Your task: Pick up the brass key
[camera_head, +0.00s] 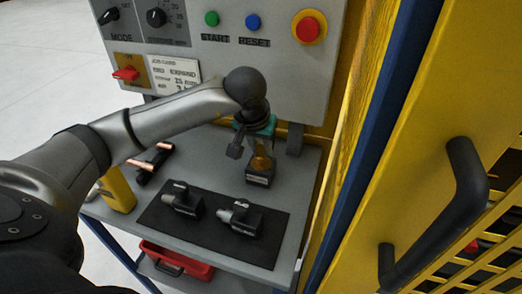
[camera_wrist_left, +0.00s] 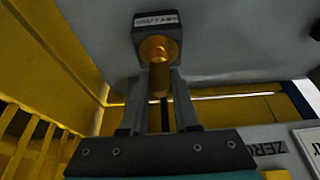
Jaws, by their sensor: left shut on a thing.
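The brass key (camera_head: 260,161) stands at a small black block (camera_head: 258,178) with a white label on the grey bench top. My left gripper (camera_head: 259,150) reaches down over it and is shut on the key. In the left wrist view the two fingers of my left gripper (camera_wrist_left: 160,88) lie on either side of the brass key (camera_wrist_left: 158,80). The key's round brass end meets the labelled block (camera_wrist_left: 157,38). I cannot tell whether the key is still seated in the block. My right gripper is not in view.
Two dark tools (camera_head: 182,200) (camera_head: 240,217) lie on a black mat (camera_head: 214,252). A copper tube (camera_head: 146,164) and a yellow object (camera_head: 117,190) are at the left. A control panel (camera_head: 225,60) stands behind. A yellow door with a black handle (camera_head: 466,185) is at right.

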